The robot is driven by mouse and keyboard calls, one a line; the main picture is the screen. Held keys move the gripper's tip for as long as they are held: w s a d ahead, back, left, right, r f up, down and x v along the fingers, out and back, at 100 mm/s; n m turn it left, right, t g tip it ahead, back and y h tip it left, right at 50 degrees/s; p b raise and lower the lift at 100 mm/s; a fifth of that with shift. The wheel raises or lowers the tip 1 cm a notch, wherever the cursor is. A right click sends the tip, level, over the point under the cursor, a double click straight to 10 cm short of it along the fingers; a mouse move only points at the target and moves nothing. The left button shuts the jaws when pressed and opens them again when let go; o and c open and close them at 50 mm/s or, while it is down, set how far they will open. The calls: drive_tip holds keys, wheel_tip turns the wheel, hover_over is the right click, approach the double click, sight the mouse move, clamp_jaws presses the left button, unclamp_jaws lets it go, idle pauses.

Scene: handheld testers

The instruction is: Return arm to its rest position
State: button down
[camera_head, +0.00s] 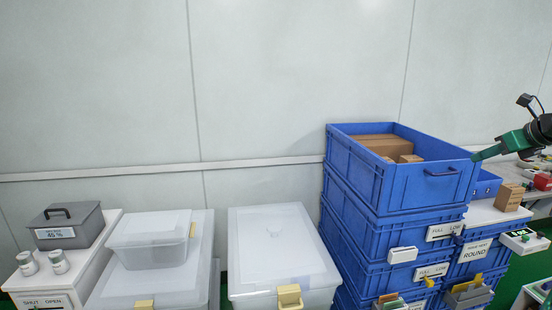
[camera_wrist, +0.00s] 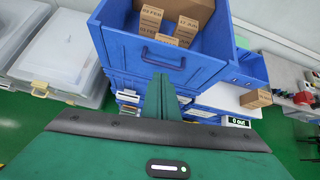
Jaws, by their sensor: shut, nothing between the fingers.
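My gripper (camera_head: 478,157) is at the right side of the head view, green with a black wrist part behind it. Its tip is beside the upper right edge of the top blue crate (camera_head: 350,165); I cannot tell whether they touch. In the wrist view my gripper (camera_wrist: 161,78) points toward the front of the blue crate stack, with its green fingers together and nothing between them. The top blue crate also shows in the wrist view (camera_wrist: 125,50), with several cardboard boxes (camera_wrist: 183,30) inside.
Clear lidded bins (camera_head: 275,250) and a grey case (camera_head: 67,226) stand left of the stack. A brown box (camera_head: 508,197) sits on a white surface at right, near a bench with small devices (camera_head: 524,241). The wall above the bins is clear.

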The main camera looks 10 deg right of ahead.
drive_tip(key=s+a+f+n+g, duration=0.3)
drive_tip(key=s+a+f+n, duration=0.2)
drive_tip(key=a+n, duration=0.25)
drive_tip(key=s+a+f+n+g, duration=0.2)
drive_tip(key=s+a+f+n, duration=0.3)
drive_tip(key=a, duration=0.4)
drive_tip(key=s+a+f+n+g, duration=0.2)
drive_tip(key=s+a+f+n, duration=0.2)
drive_tip(key=s+n, duration=0.3)
drive_tip(key=s+a+f+n+g, duration=0.3)
drive_tip(key=s+a+n, duration=0.4)
drive_tip(key=s, duration=0.8)
drive_tip(key=shift+a+f+n, duration=0.3)
drive_tip(key=shift+f+n, duration=0.3)
drive_tip(key=shift+n, duration=0.05)
drive_tip(key=shift+w+f, duration=0.25)
drive_tip(key=shift+w, duration=0.4)
